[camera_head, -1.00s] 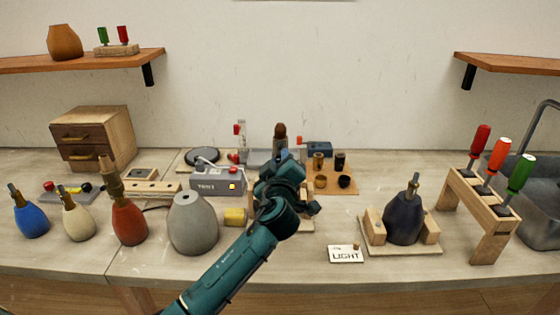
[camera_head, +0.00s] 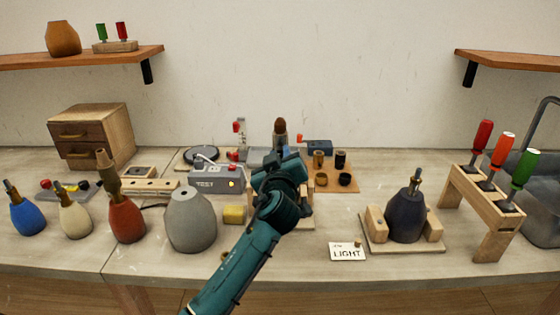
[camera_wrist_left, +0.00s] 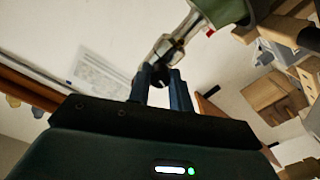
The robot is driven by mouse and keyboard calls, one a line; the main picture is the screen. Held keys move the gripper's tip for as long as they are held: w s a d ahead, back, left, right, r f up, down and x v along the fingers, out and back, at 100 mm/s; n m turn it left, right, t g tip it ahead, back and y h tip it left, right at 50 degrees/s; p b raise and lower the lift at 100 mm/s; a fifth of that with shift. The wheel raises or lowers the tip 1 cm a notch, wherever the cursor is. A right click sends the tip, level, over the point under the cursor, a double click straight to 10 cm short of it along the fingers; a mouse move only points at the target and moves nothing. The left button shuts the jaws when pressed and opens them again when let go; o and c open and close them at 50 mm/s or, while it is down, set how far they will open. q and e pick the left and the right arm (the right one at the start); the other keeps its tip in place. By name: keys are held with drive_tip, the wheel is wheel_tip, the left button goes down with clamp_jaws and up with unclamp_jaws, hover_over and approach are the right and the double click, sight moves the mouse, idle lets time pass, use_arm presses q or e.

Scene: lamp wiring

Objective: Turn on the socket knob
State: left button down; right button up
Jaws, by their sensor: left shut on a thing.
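My left gripper (camera_wrist_left: 160,90) is shut on the small dark socket knob (camera_wrist_left: 160,76) in the left wrist view, with one finger on each side of it. The knob sits at the silver socket (camera_wrist_left: 172,43), which joins a dark olive-green body (camera_wrist_left: 228,8). In the head view my left gripper (camera_head: 287,154) is at the centre, just below a brown-topped upright piece (camera_head: 280,128). My arm hides the knob and most of what stands behind it there. My right gripper is not in view.
A grey tester box (camera_head: 216,180) and a grey lamp base (camera_head: 191,222) stand left of my arm. A dark lamp base (camera_head: 405,218) in a wooden cradle and a LIGHT card (camera_head: 347,252) are at right. A wooden screwdriver rack (camera_head: 490,245) stands further right.

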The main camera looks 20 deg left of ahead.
use_arm(q)
drive_tip(key=m, duration=0.3)
drive_tip(key=shift+m, duration=0.4)
drive_tip(key=m+p, duration=0.1)
drive_tip(key=m, duration=0.2)
drive_tip(key=shift+m, duration=0.3)
drive_tip(key=m, duration=0.3)
drive_tip(key=shift+r+m+p, duration=0.1)
drive_tip(key=shift+m+p, duration=0.2)
drive_tip(key=shift+p, duration=0.1)
drive_tip(key=shift+m, duration=1.6)
drive_tip(key=c, duration=1.3)
unclamp_jaws()
drive_tip(key=shift+o, duration=0.2)
